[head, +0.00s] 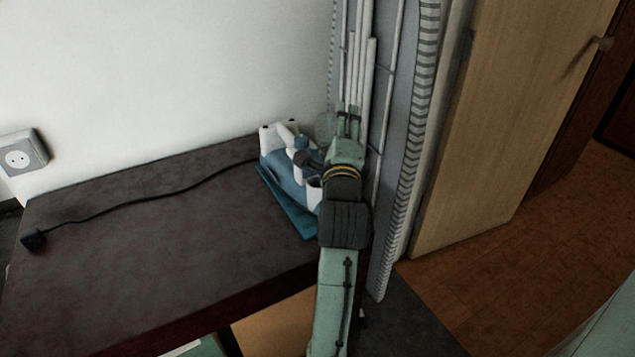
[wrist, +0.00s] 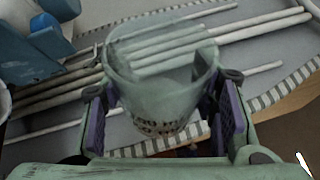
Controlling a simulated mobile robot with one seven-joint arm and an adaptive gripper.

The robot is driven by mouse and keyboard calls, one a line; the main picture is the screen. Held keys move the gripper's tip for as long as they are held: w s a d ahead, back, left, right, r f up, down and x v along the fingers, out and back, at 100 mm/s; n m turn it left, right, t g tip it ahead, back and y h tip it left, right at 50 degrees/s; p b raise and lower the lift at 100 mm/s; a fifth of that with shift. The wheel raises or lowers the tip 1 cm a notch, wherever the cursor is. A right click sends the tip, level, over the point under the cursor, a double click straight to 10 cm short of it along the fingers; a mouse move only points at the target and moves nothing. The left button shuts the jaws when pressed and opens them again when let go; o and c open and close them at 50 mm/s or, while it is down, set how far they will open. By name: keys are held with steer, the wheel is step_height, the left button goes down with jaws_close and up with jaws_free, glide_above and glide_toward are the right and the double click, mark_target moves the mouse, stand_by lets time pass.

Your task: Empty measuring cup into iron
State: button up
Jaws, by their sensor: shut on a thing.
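The iron (head: 283,173), blue and white, sits on a teal base on the dark table. Part of its blue body shows at the upper left of the wrist view (wrist: 25,55). The clear measuring cup (wrist: 160,85) has dark marks low on its wall. My gripper (wrist: 165,108) is shut on it, with purple finger pads on either side. In the head view my gripper (head: 347,122) is just right of the iron, and the cup (head: 325,127) shows faintly at its left, apart from the iron. I cannot tell how much liquid the cup holds.
A striped-edge ironing board (head: 408,130) stands upright right behind my arm, with white tubes (head: 360,70) along it. A black cord (head: 150,192) crosses the dark table (head: 180,255) to a plug. The table's left part is otherwise clear. A wooden door (head: 500,120) is at the right.

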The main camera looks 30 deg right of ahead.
steer(key=shift+r+n+t+b, duration=0.25)
steer(key=shift+n+b, duration=0.2)
steer(key=shift+n, duration=0.15)
steer(key=shift+r+n+t+b, duration=0.25)
steer(key=shift+n+b, duration=0.2)
steer(key=shift+n, duration=0.15)
stand_by(0.6)
steer(key=shift+s+d+r+n+b, duration=0.15)
steer(key=shift+d+n+b, duration=0.15)
steer(key=shift+n, duration=0.2)
steer(key=shift+a+n+t+b, duration=0.1)
steer(key=shift+n+t+b, duration=0.2)
steer(key=shift+n+t, duration=0.1)
steer(key=shift+r+n, duration=0.1)
steer(key=shift+n, duration=0.2)
